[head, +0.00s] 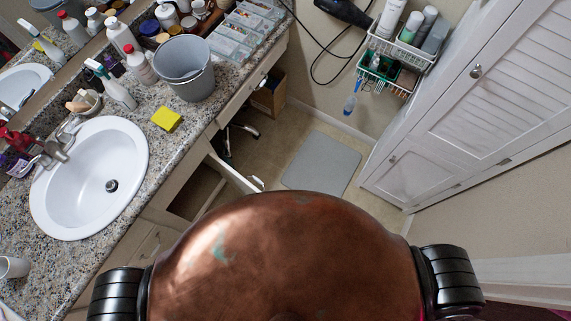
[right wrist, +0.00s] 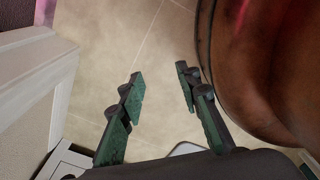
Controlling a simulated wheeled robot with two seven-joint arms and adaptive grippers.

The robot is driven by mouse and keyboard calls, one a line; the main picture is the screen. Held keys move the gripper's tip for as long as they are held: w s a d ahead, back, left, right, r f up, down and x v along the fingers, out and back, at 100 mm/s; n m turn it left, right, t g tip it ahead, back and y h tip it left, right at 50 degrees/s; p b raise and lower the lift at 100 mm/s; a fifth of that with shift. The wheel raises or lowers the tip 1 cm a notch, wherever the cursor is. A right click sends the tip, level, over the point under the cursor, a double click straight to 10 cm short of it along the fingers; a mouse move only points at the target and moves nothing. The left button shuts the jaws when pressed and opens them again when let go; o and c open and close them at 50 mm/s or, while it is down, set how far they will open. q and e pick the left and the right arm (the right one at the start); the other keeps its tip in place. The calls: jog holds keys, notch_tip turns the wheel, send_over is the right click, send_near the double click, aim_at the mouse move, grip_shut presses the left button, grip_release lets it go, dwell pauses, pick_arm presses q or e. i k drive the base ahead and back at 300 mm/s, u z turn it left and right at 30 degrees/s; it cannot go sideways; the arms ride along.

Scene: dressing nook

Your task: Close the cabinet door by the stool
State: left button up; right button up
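In the head view a cabinet door (head: 232,174) under the sink counter stands open, swung out from the cabinet (head: 152,248). Its near side is partly hidden behind my brown body. The dark inside of the cabinet shows beside it. What looks like a stool's leg (head: 244,129) shows on the floor beyond the door; the rest of the stool is hidden under the counter. In the right wrist view my right gripper (right wrist: 160,75) is open and empty above bare floor, with a clear gap between its green fingers. My left gripper is in neither view.
The counter (head: 170,147) holds a sink (head: 88,178), a grey bucket (head: 184,68), a yellow sponge (head: 166,119) and several bottles. A grey mat (head: 321,163) lies on the floor ahead. A tall louvred cabinet (head: 480,95) stands at the right.

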aim_at(233, 177)
jog(key=z, duration=0.2)
jog(key=k, duration=1.1)
jog(key=u, duration=0.75)
